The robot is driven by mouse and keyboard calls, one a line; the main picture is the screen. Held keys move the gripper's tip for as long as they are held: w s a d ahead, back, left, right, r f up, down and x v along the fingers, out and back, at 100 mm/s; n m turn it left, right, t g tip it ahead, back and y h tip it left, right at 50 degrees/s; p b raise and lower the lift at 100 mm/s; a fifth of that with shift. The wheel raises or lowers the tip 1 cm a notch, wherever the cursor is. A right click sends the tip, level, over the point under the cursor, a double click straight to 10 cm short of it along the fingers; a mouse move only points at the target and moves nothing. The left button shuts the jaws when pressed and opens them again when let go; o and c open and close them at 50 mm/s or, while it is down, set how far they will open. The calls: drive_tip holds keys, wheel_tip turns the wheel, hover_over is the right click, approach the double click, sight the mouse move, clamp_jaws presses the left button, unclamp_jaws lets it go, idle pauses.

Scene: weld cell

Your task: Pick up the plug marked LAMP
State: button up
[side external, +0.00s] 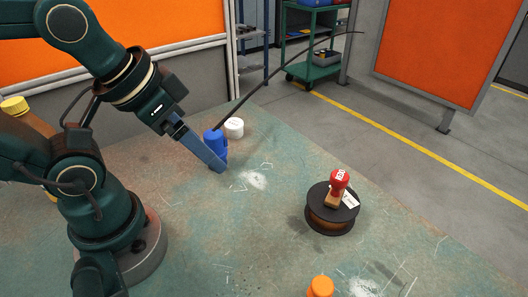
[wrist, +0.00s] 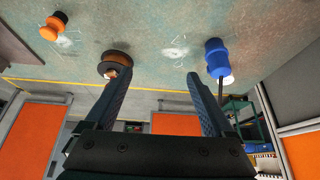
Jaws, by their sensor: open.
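No plug's marking reads clearly enough for me to pick out LAMP. A blue plug (side external: 212,139) with a long black cable stands on the bench, partly behind my gripper (side external: 218,165). A red plug (side external: 339,180) with a small white label sits on a dark spool (side external: 318,215); the label's lettering is too small to read. An orange plug-like piece (side external: 320,287) is at the front edge of the picture. In the wrist view my gripper (wrist: 159,77) is open and empty, with the blue plug (wrist: 216,58) right of its fingers and the spool (wrist: 114,66) near the left fingertip.
A white round piece (side external: 234,127) stands behind the blue plug. The black cable (side external: 265,80) arches over the bench to the upper right. A yellow-capped item (side external: 14,106) is at the left, partly behind my arm. Bare bench (side external: 210,225) lies between my base and the spool.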

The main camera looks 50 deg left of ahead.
drive_tip(key=shift+o, duration=0.6)
wheel_tip(320, 180, up, 5)
drive_tip(key=m+g+y, duration=0.7)
drive_tip(key=m+y, duration=0.6)
drive_tip(key=m, duration=0.4)
hover_over(221, 148)
drive_tip(key=f, duration=1.7)
drive_tip(key=shift+s+a+f, duration=0.1)
drive_tip(key=shift+a+f, duration=0.15)
drive_tip(key=shift+a, duration=0.05)
drive_tip(key=shift+x, duration=2.45)
drive_tip(key=shift+r, duration=0.1)
